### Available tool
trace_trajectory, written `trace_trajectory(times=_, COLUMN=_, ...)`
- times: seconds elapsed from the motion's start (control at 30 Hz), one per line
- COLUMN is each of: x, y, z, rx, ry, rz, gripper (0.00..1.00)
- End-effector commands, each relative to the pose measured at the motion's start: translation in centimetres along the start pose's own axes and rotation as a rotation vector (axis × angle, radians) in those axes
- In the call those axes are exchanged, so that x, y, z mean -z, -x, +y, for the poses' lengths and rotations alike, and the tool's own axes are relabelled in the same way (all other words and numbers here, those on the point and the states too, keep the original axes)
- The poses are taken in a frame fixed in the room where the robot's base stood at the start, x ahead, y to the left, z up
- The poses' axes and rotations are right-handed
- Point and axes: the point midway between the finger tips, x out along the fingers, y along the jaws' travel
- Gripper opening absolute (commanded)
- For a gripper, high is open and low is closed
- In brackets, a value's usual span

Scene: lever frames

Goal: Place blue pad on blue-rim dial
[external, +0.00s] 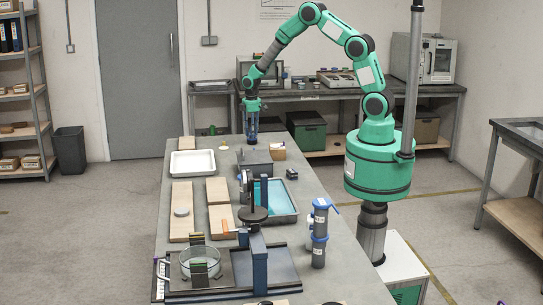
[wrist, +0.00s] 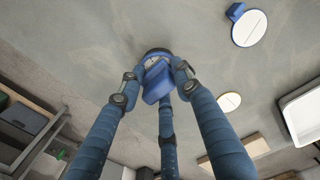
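My gripper (wrist: 158,82) has three blue jointed fingers, and its tips close around a small blue pad (wrist: 155,92) with a pale grey patch. In the external view my gripper (external: 251,140) points down over the far end of the table. A dark round shape (wrist: 158,51) shows just past the pad, partly hidden. To the right in the wrist view is a white round dial (wrist: 249,28) with a blue block (wrist: 235,11) at its edge. A second white dial (wrist: 229,102) lies below it.
A white tray (external: 192,151) and wooden boards (external: 181,225) lie on the left of the table. A grey box (external: 257,165) and a teal-lined tray (external: 293,205) stand nearer the camera.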

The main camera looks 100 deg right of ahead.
Motion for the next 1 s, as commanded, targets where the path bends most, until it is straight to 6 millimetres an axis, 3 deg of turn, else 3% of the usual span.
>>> trace_trajectory(times=0.03, x=0.0, y=0.0, z=0.0, rx=0.0, ry=0.0, rz=0.0, gripper=0.41)
trace_trajectory(times=0.1, x=0.0, y=0.0, z=0.0, rx=0.0, ry=0.0, rz=0.0, gripper=0.52)
trace_trajectory(times=0.57, x=0.0, y=0.6, z=0.0, rx=0.0, ry=0.0, rz=0.0, gripper=0.52)
trace_trajectory(times=0.77, x=0.0, y=2.5, z=0.0, rx=-0.001, ry=0.0, rz=0.001, gripper=0.52)
trace_trajectory(times=1.0, x=0.0, y=6.4, z=0.0, rx=-0.001, ry=0.0, rz=0.001, gripper=0.52)
